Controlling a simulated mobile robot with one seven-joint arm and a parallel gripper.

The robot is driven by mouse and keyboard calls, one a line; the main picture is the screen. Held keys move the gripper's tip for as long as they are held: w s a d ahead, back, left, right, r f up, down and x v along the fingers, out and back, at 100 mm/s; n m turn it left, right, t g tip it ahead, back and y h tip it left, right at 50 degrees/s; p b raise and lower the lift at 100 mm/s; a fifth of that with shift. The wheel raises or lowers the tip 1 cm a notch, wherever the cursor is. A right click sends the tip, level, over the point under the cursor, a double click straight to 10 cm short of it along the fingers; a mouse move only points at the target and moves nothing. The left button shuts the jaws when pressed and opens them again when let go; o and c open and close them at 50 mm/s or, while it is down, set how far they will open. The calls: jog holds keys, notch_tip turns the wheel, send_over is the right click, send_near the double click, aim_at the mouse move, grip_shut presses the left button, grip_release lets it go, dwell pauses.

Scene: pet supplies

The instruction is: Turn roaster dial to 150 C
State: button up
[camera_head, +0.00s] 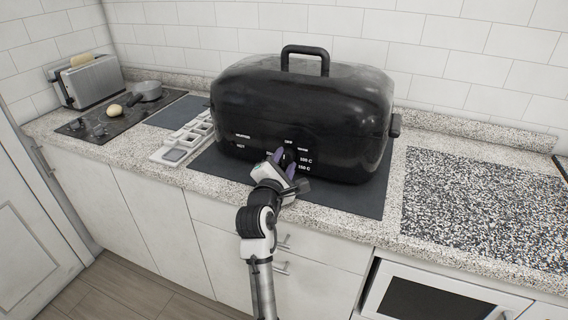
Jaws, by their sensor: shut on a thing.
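A large black roaster (300,105) with a domed lid and a top handle stands on a dark mat (345,197) on the counter. White lettering on its front includes "100 C" and "150 C" at the right of the dial and "HOT" at the left. My gripper (285,158) is at the roaster's front, shut on the dial (290,155) in the middle of the lettering. The fingers hide most of the dial, so I cannot tell where it points.
A white compartment tray (172,155) lies left of the roaster. Farther left are a toaster (90,84), a saucepan (148,90) and a cooktop (97,124). A speckled board (480,205) lies at the right, clear of objects. Drawers (280,235) are below the counter.

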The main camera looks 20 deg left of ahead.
jog(key=m+b, duration=0.2)
jog(key=m, duration=0.2)
jog(key=shift+f, duration=0.2)
jog(key=m+b, duration=0.1)
jog(key=m, duration=0.1)
jog(key=m+b, duration=0.1)
jog(key=m, duration=0.1)
jog(key=shift+f+t+h, duration=0.1)
jog(key=shift+t+h, duration=0.2)
jog(key=m+h+b, duration=0.1)
jog(key=m+b, duration=0.4)
jog(key=m, duration=0.3)
jog(key=shift+a, duration=0.15)
jog(key=m+b, duration=0.3)
jog(key=m, duration=0.1)
jog(key=shift+a+h, duration=0.1)
jog(key=shift+h, duration=0.2)
jog(key=m+b, duration=0.2)
jog(key=m, duration=0.2)
jog(key=shift+h+b, duration=0.3)
jog(key=shift+b, duration=0.1)
jog(key=m+b, duration=0.2)
jog(key=m, duration=0.1)
jog(key=shift+a+m, duration=0.1)
jog(key=shift+m, duration=0.3)
jog(key=shift+m+h+b, duration=0.3)
jog(key=shift+m+b, duration=0.5)
jog(key=shift+m, duration=0.7)
jog(key=shift+r, duration=0.2)
